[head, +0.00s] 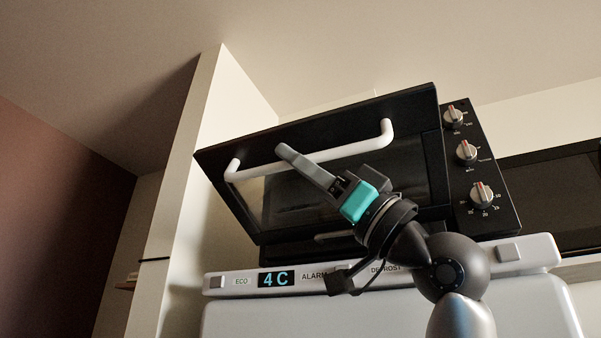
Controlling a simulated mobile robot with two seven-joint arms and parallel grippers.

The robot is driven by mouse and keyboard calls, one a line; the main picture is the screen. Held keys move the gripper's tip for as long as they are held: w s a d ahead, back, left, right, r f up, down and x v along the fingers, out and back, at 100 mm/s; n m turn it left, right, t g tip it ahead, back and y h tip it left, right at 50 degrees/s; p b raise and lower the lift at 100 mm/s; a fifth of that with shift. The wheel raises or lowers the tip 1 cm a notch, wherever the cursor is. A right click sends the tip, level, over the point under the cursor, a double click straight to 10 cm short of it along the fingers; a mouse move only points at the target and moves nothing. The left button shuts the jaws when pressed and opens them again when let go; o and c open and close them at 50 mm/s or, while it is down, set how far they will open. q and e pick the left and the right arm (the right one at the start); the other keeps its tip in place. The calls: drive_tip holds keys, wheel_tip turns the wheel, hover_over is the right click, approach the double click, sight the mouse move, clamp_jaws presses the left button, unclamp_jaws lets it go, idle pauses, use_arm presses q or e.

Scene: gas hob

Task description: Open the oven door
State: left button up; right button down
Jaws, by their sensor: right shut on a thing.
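The black oven (484,222) sits on top of a white appliance, seen from below. Its dark door (405,107) has a white bar handle (355,147) across its upper part. The door's right edge stands out from the control panel, so it looks tilted partly open; the exact gap is hard to tell. My right gripper (291,156) reaches up from the lower right and is shut on the handle near its middle. The gripper and arm hide part of the door's glass and lower edge. My left gripper is not in view.
Knobs (466,152) line the oven's right side. The white appliance (225,284) below has a lit display, and my arm passes in front of it. A pale wall panel (190,190) stands close at the left. Another dark appliance (555,195) is at the right.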

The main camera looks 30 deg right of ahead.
drive_tip(key=shift+f, duration=0.6)
drive_tip(key=c, duration=0.8)
unclamp_jaws()
drive_tip(key=shift+s+a, duration=0.1)
drive_tip(key=shift+c, duration=0.2)
drive_tip(key=b+v, duration=0.2)
drive_tip(key=v, duration=0.5)
drive_tip(key=shift+s+b, duration=0.15)
drive_tip(key=shift+b, duration=0.15)
drive_tip(key=shift+f, duration=0.1)
